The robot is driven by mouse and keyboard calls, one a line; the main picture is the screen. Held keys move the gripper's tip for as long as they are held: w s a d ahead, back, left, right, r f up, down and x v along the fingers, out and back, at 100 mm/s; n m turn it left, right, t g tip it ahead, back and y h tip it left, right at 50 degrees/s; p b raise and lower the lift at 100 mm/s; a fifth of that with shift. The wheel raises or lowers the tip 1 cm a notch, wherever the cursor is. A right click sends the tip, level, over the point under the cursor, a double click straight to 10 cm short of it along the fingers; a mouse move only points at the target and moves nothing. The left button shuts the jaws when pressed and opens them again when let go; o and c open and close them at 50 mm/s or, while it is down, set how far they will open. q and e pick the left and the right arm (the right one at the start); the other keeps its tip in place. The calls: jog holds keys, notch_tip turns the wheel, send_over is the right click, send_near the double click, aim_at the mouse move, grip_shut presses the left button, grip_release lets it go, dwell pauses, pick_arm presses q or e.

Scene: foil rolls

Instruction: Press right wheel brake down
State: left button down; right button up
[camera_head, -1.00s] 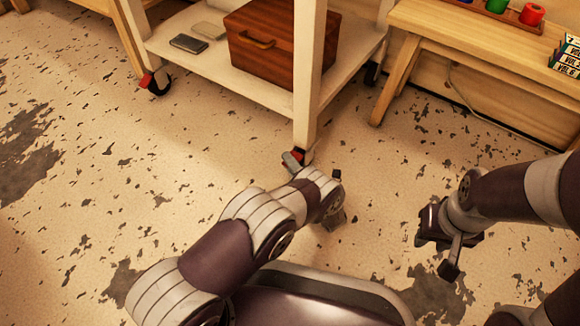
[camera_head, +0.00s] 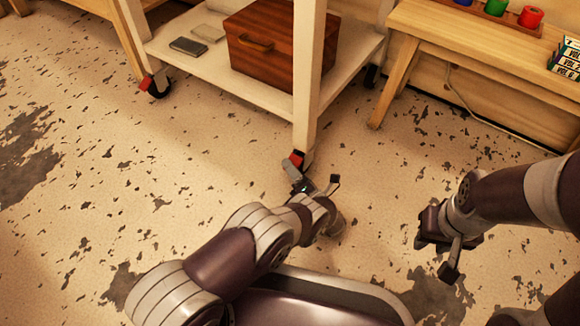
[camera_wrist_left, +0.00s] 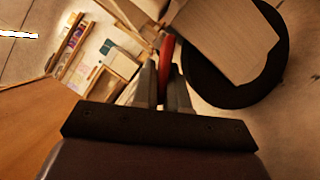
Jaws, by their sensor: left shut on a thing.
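The right wheel brake is a small red lever (camera_head: 297,158) at the foot of the white shelf's near leg. The lever also shows in the left wrist view (camera_wrist_left: 166,50), beside the dark wheel (camera_wrist_left: 232,88). My left gripper (camera_head: 291,169) is low at this foot. In the left wrist view its fingers (camera_wrist_left: 165,72) are close together on the red lever, whose lower end is hidden between them. In the head view the wheel is mostly hidden by my gripper. My right gripper (camera_head: 437,240) hangs over bare floor to the right, its fingertips not clear.
The white shelf (camera_head: 220,80) carries a brown wooden box (camera_head: 278,50) and two flat items. Its left leg has another wheel (camera_head: 158,87) with a red lever (camera_head: 147,82). A wooden bench (camera_head: 475,50) stands at the right. The floor around is open.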

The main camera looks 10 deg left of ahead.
pick_arm(q)
jog(key=c, duration=1.2)
grip_release()
jog(key=shift+c, duration=0.2)
